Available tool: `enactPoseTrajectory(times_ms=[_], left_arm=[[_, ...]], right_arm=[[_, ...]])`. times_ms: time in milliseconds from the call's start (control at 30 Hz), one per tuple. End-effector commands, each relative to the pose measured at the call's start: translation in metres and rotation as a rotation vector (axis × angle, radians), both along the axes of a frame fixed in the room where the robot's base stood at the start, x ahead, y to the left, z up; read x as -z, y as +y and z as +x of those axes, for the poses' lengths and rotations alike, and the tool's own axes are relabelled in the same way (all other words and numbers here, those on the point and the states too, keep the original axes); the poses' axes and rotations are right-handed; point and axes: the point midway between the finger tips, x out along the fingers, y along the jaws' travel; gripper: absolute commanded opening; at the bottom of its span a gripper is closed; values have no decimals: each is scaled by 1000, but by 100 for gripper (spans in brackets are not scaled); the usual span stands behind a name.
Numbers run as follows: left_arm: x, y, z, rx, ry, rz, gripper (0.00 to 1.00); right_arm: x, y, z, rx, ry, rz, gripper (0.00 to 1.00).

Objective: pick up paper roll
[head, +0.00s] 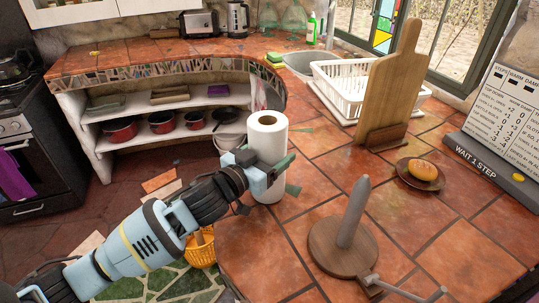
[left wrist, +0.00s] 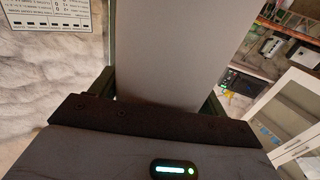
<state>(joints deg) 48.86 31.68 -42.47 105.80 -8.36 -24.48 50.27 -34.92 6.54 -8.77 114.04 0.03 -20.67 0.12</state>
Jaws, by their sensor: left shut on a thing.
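The white paper roll (head: 266,136) stands upright at the left edge of the tiled counter in the head view. My left gripper (head: 272,172) is shut on the roll, with its fingers around the lower half. In the left wrist view the roll (left wrist: 168,50) fills the space between the two fingers (left wrist: 160,90). I cannot tell whether its base touches the counter. My right gripper is not in view.
A wooden holder (head: 325,246) with an upright grey post stands at the front right of the roll. A cutting board (head: 391,85), dish rack (head: 345,85), and plate with a bun (head: 405,176) are to the right. Bare tiles lie between them.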

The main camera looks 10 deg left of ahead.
Motion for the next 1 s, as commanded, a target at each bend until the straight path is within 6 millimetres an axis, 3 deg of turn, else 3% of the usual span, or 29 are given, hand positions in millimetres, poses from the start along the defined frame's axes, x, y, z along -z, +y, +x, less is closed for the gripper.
enactPoseTrajectory(times_ms=[267, 800, 1000], left_arm=[[-36, 0, 0, 1, -8, 0, 49], [-40, 100, -73, -1, 4, 4, 49], [-44, 120, -87, 0, 2, 1, 49]], right_arm=[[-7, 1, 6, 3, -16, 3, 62], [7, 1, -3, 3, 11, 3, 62], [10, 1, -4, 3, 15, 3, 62]])
